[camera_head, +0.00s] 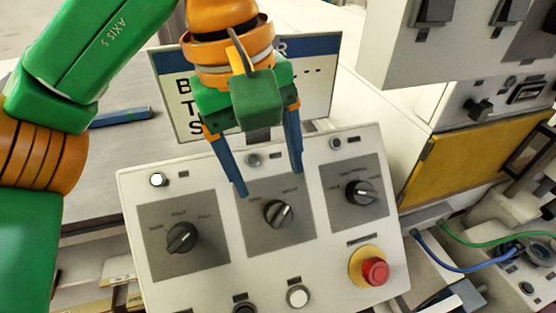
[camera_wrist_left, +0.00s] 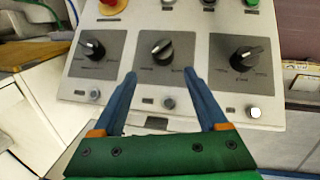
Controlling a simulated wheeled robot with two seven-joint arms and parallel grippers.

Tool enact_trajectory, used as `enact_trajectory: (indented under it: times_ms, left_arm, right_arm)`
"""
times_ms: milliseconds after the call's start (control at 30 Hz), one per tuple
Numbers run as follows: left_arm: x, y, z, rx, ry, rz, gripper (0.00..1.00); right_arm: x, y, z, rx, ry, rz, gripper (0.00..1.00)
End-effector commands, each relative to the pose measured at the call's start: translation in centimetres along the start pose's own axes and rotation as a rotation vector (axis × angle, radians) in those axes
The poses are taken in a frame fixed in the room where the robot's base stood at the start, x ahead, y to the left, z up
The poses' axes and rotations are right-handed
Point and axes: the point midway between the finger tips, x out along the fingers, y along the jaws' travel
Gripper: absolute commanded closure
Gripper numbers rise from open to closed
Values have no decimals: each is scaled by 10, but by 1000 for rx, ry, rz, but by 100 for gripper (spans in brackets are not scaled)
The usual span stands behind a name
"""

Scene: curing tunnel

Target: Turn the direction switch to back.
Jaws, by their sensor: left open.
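A sloped white control panel (camera_head: 222,272) carries three black rotary knobs on grey plates. The left knob (camera_head: 182,237), middle knob (camera_head: 279,213) and right knob (camera_head: 361,193) all show, but their labels are too small to read, so I cannot tell from the text which is the direction switch. The middle knob's pale pointer mark is tilted to the upper right in the head view. My left gripper (camera_head: 270,181) is open and empty in front of the middle knob, its blue fingers apart from it. In the left wrist view the middle knob (camera_wrist_left: 162,50) sits between and beyond the fingertips.
A red emergency button (camera_head: 375,271) on a yellow base is at the panel's lower right. A lit white lamp (camera_head: 157,180) is at its upper left, a white button (camera_head: 297,296) at its lower edge. A sign (camera_head: 318,75) stands behind the panel. A grey cabinet (camera_head: 390,65) hangs at the upper right.

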Motion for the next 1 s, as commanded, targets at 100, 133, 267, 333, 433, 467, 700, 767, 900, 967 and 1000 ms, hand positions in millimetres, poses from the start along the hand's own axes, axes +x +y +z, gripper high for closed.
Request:
enact_trajectory:
  times_ms: [100, 133, 267, 333, 433, 467, 700, 767, 900, 967, 1000]
  left_arm:
    - [16, -1, 0, 1, 0, -3, 24]
    - [23, -1, 0, 2, -1, -2, 24]
    - [49, -1, 0, 1, -2, -3, 24]
    - [59, -1, 0, 1, -1, -2, 24]
    - [68, 0, 0, 1, -1, -2, 24]
    - [70, 0, 0, 1, -1, -1, 24]
    - [71, 0, 0, 1, 0, 1, 30]
    - [71, 0, 0, 1, 0, 0, 46]
    - [70, 0, 0, 1, 0, 0, 84]
    - [70, 0, 0, 1, -1, 0, 100]
    - [70, 0, 0, 1, -1, 0, 100]
  right_arm:
    - [6, 0, 2, 0, -2, 0, 19]
    - [8, 0, 2, 0, -3, 0, 19]
    - [11, -1, 8, 0, -13, -2, 19]
    - [10, -1, 9, 0, -16, -2, 19]
    - [10, -1, 9, 0, -16, -2, 19]
    - [10, -1, 9, 0, -16, -2, 19]
    - [10, -1, 7, 0, -11, -1, 19]
    - [10, -1, 6, 0, -11, -1, 19]
    - [10, -1, 6, -1, -10, -1, 19]
    - [10, -1, 6, -1, -10, -1, 19]
    - [10, -1, 6, -1, -9, -1, 19]
